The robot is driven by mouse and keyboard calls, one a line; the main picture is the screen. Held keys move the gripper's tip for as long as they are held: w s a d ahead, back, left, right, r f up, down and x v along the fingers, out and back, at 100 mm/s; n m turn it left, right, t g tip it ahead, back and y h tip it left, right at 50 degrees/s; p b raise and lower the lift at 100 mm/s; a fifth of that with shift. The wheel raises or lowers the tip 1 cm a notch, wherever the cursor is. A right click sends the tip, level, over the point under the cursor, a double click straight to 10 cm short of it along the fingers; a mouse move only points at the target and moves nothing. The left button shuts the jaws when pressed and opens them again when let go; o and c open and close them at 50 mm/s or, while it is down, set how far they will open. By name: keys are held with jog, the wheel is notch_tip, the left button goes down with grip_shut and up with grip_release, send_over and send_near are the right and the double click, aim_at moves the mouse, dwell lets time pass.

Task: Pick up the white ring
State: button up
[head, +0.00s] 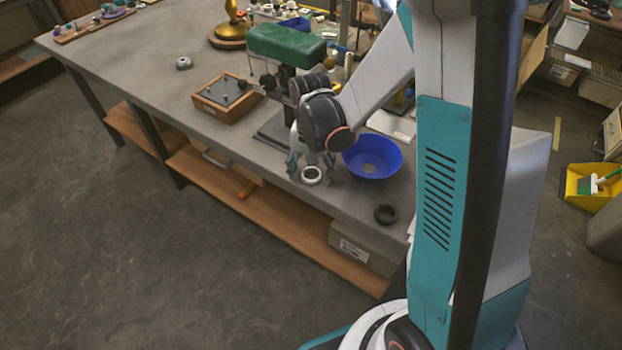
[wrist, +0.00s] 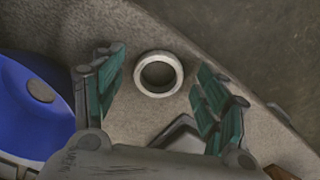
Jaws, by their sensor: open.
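The white ring (head: 312,175) lies flat on the grey workbench (head: 152,48) close to its front edge. In the wrist view the white ring (wrist: 158,57) shows whole, with bare bench inside it. My gripper (head: 312,166) is open over the ring in the head view. In the wrist view the teal finger pads of my gripper (wrist: 158,95) stand to the left and right of the ring, with gaps on both sides. No contact with the ring shows. How high the fingertips are above the bench is hard to tell.
A blue bowl (head: 372,157) stands just right of the gripper and also shows in the wrist view (wrist: 35,105). A dark ring (head: 385,214) lies farther right. A wooden box (head: 227,97) and a green-topped stand (head: 287,44) are behind. Bench front-left is mostly clear.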

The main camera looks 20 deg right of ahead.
jog(key=shift+f, duration=0.15)
jog(key=shift+c, duration=0.2)
jog(key=c, duration=0.8)
